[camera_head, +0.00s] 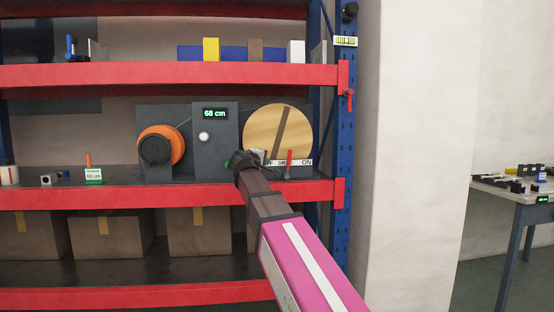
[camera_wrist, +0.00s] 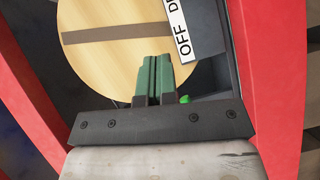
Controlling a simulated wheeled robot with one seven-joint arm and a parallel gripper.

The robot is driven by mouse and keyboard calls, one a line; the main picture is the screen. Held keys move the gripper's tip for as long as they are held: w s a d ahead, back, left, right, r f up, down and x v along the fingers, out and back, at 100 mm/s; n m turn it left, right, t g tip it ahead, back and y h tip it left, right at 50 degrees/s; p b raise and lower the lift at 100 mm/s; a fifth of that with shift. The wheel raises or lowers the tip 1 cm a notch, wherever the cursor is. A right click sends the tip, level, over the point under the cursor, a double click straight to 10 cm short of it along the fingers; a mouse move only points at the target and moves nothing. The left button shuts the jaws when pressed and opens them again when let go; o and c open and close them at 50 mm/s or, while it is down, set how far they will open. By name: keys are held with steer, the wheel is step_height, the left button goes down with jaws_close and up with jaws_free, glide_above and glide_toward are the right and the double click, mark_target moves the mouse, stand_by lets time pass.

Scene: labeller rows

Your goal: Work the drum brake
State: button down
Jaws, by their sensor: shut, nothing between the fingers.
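The drum brake shows a red lever (camera_head: 289,163) in front of a white plate (camera_head: 305,162) marked OFF, a middle word and ON. In the head view the lever stands nearly upright, between the middle word and ON. A pale wooden drum (camera_head: 265,128) with a dark stripe is behind it. My gripper (camera_head: 250,160) is just left of the lever, at the plate's OFF end. In the wrist view its green fingers (camera_wrist: 153,77) are together and empty, in front of the drum (camera_wrist: 105,35). The plate's OFF end (camera_wrist: 184,42) shows there; the lever is not recognisable.
A grey unit with a 68 cm display (camera_head: 215,114) and an orange reel (camera_head: 170,133) stands left of the drum. A small card (camera_head: 94,175) sits farther left. Red shelf beams (camera_head: 150,192) run below and above (camera_head: 150,75); a blue upright (camera_head: 340,130) is at right.

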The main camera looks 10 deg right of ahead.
mark_target(288, 163)
steer(key=s+d+r+x, duration=0.1)
steer(key=d+x, duration=0.1)
steer(key=x, duration=1)
steer(key=shift+d+n, duration=0.15)
steer(key=shift+n, duration=0.15)
steer(key=shift+r, duration=0.1)
